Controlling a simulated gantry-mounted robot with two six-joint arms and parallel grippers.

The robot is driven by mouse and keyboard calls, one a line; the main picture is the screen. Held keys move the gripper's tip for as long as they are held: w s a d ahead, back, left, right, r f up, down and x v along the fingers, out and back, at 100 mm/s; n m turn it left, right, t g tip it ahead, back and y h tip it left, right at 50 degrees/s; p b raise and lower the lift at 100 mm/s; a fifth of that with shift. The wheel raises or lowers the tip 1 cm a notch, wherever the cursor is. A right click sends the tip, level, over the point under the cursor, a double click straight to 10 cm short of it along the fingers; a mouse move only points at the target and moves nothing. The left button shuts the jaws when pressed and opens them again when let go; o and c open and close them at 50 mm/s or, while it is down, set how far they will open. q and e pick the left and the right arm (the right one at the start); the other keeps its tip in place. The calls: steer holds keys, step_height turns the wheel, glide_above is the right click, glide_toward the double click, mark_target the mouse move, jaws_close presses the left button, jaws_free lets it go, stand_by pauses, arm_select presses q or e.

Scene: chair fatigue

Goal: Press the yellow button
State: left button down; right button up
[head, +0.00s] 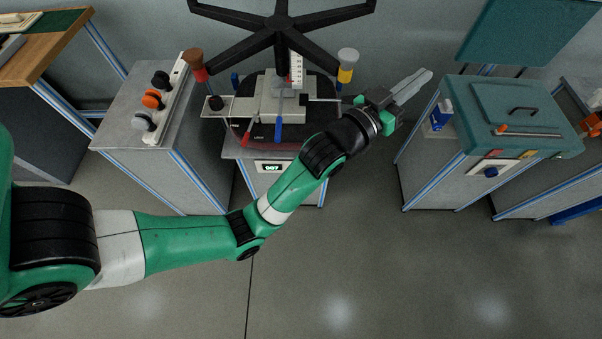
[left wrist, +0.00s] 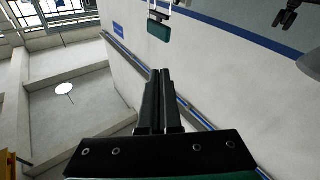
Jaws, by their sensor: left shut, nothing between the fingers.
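My left gripper (head: 426,76) reaches up and right from the middle of the head view, in the gap between the central test rig and the teal-topped cabinet. Its fingers are together and empty, and the left wrist view shows them side by side (left wrist: 160,74). On the front panel of the teal-topped cabinet is a small yellow patch (head: 527,154) that looks like the yellow button, beside a red one (head: 497,153) and above a blue knob (head: 491,172). The gripper is up and left of this panel, apart from it. My right gripper is not in view.
The teal-topped cabinet (head: 480,105) carries a dark handle and an orange-tipped rod (head: 528,133). The rig (head: 275,100) has a black star-shaped chair base (head: 280,25) above it. A grey cabinet with several knobs (head: 153,98) stands left. The floor in front is clear.

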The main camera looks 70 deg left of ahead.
arm_select(q)
steer(key=s+a+f+g+b, duration=0.1)
steer(key=a+f+g+b, duration=0.1)
steer(key=f, duration=0.8)
steer(key=s+a+f+n+g+y+b, duration=0.1)
steer(key=s+a+f+g+b, duration=0.15)
steer(key=f, duration=0.75)
steer(key=s+a+f+g+b, duration=0.1)
steer(key=a+f, duration=0.1)
steer(key=f, duration=0.7)
steer(key=s+a+f+g+b, duration=0.1)
steer(key=s+f+b, duration=0.1)
steer(key=s+f, duration=0.3)
steer(key=s+a+f+n+g+b, duration=0.1)
steer(key=s+f, duration=0.4)
steer(key=f, duration=0.8)
steer(key=s+a+f+g+b, duration=0.1)
steer(key=s+f+g+b, duration=0.2)
steer(key=f, duration=0.7)
steer(key=s, duration=0.2)
steer(key=shift+s+a, duration=0.2)
steer(key=shift+s, duration=0.1)
steer(key=shift+a+f, duration=0.1)
steer(key=w+a+b, duration=0.2)
steer(key=w+a, duration=0.1)
steer(key=a, duration=0.5)
steer(key=shift+w, duration=0.4)
